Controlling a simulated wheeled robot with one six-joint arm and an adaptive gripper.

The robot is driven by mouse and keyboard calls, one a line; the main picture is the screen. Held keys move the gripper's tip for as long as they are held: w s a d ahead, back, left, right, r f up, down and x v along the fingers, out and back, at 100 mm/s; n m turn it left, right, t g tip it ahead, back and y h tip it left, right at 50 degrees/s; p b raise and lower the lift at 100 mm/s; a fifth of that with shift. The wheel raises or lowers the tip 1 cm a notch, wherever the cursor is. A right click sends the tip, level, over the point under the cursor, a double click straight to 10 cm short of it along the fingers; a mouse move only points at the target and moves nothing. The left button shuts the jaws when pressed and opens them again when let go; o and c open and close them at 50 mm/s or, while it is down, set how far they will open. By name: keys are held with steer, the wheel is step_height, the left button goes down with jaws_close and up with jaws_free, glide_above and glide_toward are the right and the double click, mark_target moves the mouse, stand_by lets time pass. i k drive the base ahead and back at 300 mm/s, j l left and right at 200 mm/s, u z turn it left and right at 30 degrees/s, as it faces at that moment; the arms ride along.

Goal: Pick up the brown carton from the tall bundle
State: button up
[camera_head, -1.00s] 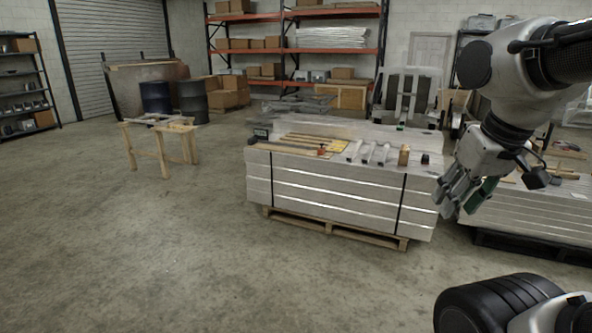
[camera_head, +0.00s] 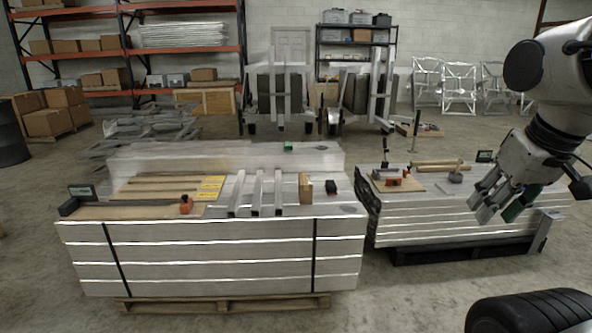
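The brown carton (camera_head: 305,188) is a small upright box on top of the tall strapped bundle (camera_head: 210,258), near its right end. A small black object (camera_head: 331,187) stands just right of it, and pale metal bars lie to its left. My gripper (camera_head: 497,212) hangs at the right of the view, in front of the lower bundle and well apart from the carton. Its fingers look spread with nothing visible between them.
The lower bundle (camera_head: 450,226) stands to the right with tools and boards on top. A narrow floor gap separates the bundles. Shelves and carts stand behind.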

mark_target(305, 184)
steer(key=i+j+z, duration=0.1)
steer(key=i+z, duration=0.25)
steer(key=i, duration=0.6)
steer(key=i+l+u, duration=0.2)
steer(key=i+u, duration=0.15)
steer(key=i, duration=0.15)
steer(key=i+l+u, duration=0.75)
steer(key=i+l, duration=0.1)
steer(key=i, duration=0.05)
